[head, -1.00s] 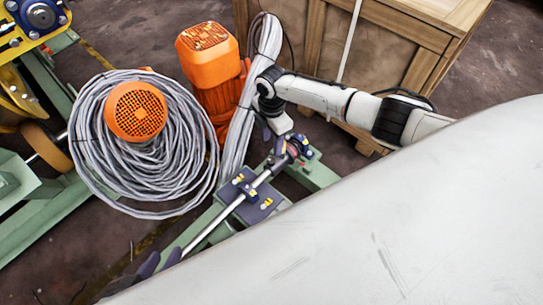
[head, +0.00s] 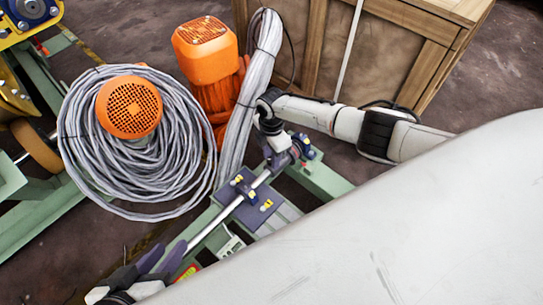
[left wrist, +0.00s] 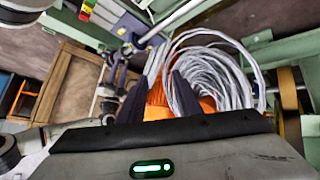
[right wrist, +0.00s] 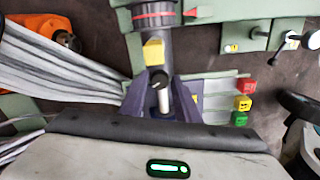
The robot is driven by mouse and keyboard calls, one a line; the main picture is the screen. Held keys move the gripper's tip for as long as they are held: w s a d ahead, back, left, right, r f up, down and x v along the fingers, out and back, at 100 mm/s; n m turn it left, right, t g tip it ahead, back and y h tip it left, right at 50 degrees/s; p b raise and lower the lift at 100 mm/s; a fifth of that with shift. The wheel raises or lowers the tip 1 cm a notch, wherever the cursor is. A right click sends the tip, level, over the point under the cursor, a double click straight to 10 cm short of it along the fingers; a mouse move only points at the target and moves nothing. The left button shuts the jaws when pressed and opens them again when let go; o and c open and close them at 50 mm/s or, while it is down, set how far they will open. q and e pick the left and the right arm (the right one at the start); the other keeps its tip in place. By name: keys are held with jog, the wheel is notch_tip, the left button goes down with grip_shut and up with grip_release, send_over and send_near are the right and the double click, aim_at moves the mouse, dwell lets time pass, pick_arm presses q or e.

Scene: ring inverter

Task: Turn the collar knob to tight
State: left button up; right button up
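The collar with a red ring (right wrist: 153,15) and a yellow block (right wrist: 153,52) sits on a shaft in the right wrist view. A dark knob-like end with a pale rod (right wrist: 160,98) lies below it. My right gripper (right wrist: 154,85) has its fingers apart on either side of that end; whether they touch it is unclear. In the head view, my right gripper (head: 276,158) is at the upper end of the long metal shaft (head: 227,212), partly hiding the collar. My left gripper (head: 160,258) is near the shaft's lower end. In the left wrist view, its fingers (left wrist: 168,75) are apart and empty.
A grey cable coil (head: 85,160) with an orange motor (head: 130,107) lies left of the shaft. Another orange motor (head: 205,60) and a wooden crate (head: 400,55) stand behind. Red, yellow and green blocks (right wrist: 243,103) sit right of my right gripper. A large pale surface covers the head view's lower right.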

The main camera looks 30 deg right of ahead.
jog(key=c, duration=0.6)
